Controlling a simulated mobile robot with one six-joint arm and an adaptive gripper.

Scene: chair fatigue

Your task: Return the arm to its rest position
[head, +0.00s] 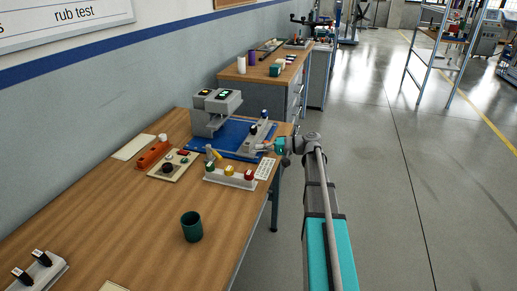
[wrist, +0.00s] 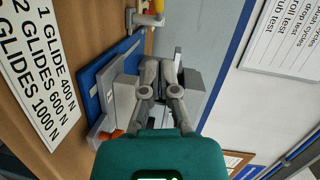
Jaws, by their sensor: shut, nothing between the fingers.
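My arm stretches forward along the right side of the wooden table. In the head view its end, my gripper (head: 263,148), is over the table's right edge, beside a grey test machine (head: 216,113) on a blue plate (head: 236,133). In the wrist view my gripper (wrist: 163,66) is shut with nothing between its grey fingers. Behind the fingers the machine (wrist: 193,92) and the blue plate (wrist: 92,82) show, turned sideways. I cannot tell from these views how far the fingertips are from the machine.
A button panel with red, yellow and green knobs (head: 229,175) and a small white card (head: 265,169) lie just left of my arm. A dark green cup (head: 192,226) stands nearer. A second bench (head: 262,72) is behind. The floor (head: 387,190) to the right is clear.

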